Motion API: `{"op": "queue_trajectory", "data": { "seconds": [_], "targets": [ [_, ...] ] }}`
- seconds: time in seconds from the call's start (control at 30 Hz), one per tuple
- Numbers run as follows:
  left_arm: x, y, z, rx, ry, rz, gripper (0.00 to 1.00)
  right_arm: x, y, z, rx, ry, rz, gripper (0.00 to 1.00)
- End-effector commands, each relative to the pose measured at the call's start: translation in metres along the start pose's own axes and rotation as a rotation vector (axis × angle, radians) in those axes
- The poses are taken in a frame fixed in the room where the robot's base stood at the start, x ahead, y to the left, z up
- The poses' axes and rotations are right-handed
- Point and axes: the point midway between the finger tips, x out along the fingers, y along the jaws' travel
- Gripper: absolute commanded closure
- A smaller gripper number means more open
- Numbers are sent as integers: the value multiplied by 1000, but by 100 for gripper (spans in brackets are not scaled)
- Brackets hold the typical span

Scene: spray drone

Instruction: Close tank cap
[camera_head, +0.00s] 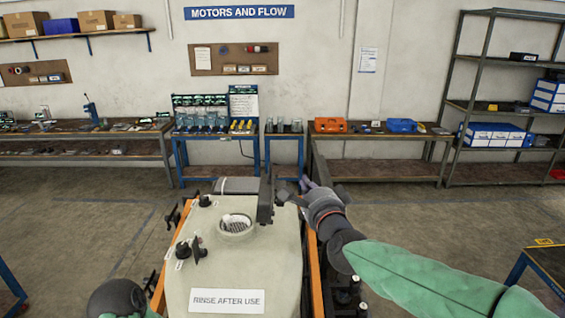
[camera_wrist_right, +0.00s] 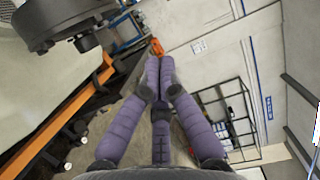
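The pale tank (camera_head: 190,270) stands in front of me with a "RINSE AFTER USE" label. Its round filler opening (camera_head: 236,225) is uncovered, with a strainer inside. The dark tank cap (camera_head: 265,201) stands upright, edge-on, at the right side of the opening; its round dark body shows at the top left of the right wrist view (camera_wrist_right: 62,22). My right gripper (camera_head: 303,187) is just right of the cap. In the wrist view its purple fingers (camera_wrist_right: 160,72) come together at the tips with nothing seen between them. My left gripper is not in view.
Small black fittings (camera_head: 183,250) stick up on the tank's left side. An orange frame (camera_head: 173,250) runs along the tank. Workbenches (camera_head: 380,150) and a shelf rack (camera_head: 480,100) line the back wall, beyond open floor.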

Motion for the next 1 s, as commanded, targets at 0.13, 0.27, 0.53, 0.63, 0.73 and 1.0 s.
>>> {"op": "queue_trajectory", "data": {
  "seconds": [0.13, 0.27, 0.53, 0.63, 0.73, 1.0],
  "targets": [
    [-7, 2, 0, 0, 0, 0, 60, 21, 0, 0, -2, 1, 3, 100],
    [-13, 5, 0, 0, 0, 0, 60, 41, 0, 0, -3, 1, 3, 100],
    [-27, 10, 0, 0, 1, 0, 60, 80, -1, -1, -3, 1, 3, 100],
    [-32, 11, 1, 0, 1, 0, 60, 93, 0, 0, -4, 0, 3, 100],
    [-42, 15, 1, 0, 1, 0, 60, 94, -2, 18, -3, -4, 3, 100],
    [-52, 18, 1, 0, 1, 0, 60, 99, 0, 37, -3, -1, 1, 100]
  ]
}}
